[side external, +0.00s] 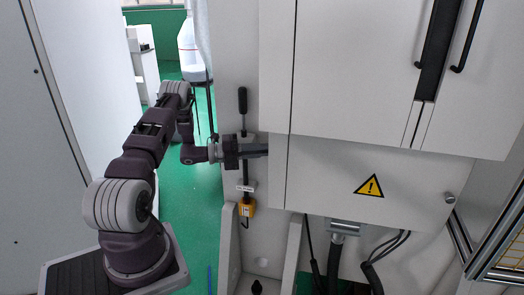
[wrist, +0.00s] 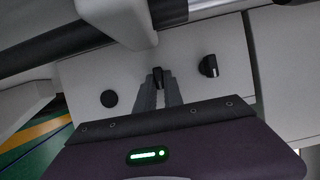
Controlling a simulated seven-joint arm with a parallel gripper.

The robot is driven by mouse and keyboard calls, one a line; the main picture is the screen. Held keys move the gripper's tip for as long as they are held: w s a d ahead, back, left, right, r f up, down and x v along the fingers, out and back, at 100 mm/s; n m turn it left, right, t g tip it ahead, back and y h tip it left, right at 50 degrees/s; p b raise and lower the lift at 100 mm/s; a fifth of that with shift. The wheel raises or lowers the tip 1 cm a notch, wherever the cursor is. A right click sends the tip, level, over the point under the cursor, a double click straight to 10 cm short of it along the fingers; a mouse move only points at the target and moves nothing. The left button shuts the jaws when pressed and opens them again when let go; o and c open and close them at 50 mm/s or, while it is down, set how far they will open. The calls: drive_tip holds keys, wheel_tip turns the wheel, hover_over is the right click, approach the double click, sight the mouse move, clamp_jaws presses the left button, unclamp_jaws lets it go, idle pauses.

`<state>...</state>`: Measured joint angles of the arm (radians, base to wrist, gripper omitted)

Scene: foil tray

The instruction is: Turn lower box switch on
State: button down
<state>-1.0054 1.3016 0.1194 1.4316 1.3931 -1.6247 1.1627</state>
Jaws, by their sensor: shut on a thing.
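In the wrist view, a pale box panel (wrist: 215,100) carries a small black switch knob (wrist: 158,76) in the middle. My gripper (wrist: 160,88) has its two grey fingers around this knob, shut on it. The knob's pointer looks roughly in line with the fingers; its setting cannot be read. In the side view my gripper (side external: 266,150) points right, with its fingertips at the left side of the pale cabinet (side external: 330,170). The switch panel is hidden in that view.
A second black knob (wrist: 209,66) sits right of the held one, and a round black button (wrist: 109,98) left.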

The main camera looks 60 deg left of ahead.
drive_tip(key=c, duration=1.5)
unclamp_jaws()
drive_tip(key=shift+o, duration=0.2)
drive_tip(key=v, duration=0.7)
drive_tip(key=shift+f, duration=0.1)
